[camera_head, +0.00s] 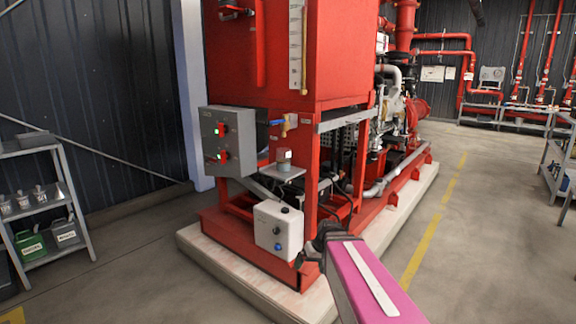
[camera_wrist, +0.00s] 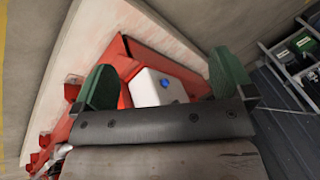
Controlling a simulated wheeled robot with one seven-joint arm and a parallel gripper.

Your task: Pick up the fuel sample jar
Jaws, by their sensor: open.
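A small jar with a pale upper part and a reddish band (camera_head: 284,158), which looks like the fuel sample jar, stands on a small grey bracket (camera_head: 282,173) on the front of the red pump frame. It is below the brass valve (camera_head: 288,123). My gripper (camera_head: 318,243) is dark and partly hidden by my arm, lower and to the right of the jar. In the wrist view, my gripper (camera_wrist: 165,80) has its two green fingers spread wide with nothing between them. I cannot make out the jar in the wrist view.
A grey control box (camera_head: 227,140) is left of the jar. A shelf (camera_head: 40,205) stands far left.

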